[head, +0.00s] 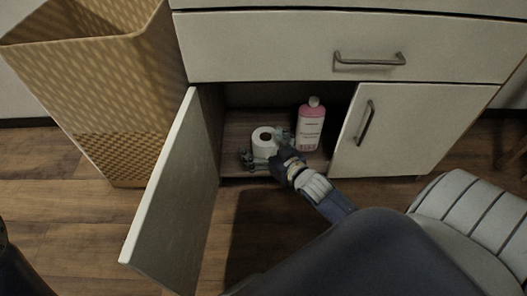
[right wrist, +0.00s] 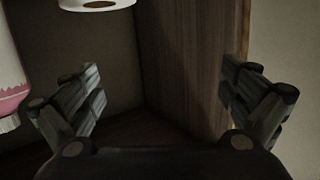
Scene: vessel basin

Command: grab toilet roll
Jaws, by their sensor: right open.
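The white toilet roll (head: 265,142) stands upright on the floor of the open lower cabinet, left of a pink bottle. My right gripper (head: 265,150) reaches into the cabinet from the front right. Its fingers are spread, one toward the roll's left and one toward its right, close to it. In the right wrist view the gripper (right wrist: 165,95) is open and empty, and part of the roll (right wrist: 97,6) shows at the top edge, nearer the left finger. Contact cannot be told. My left gripper is not in view.
The pink bottle (head: 311,125) with a white cap stands right of the roll; it shows at the left in the wrist view (right wrist: 10,75). The open door (head: 172,205) borders the left; the right door (head: 410,128) is shut. A woven bin (head: 112,90) stands left.

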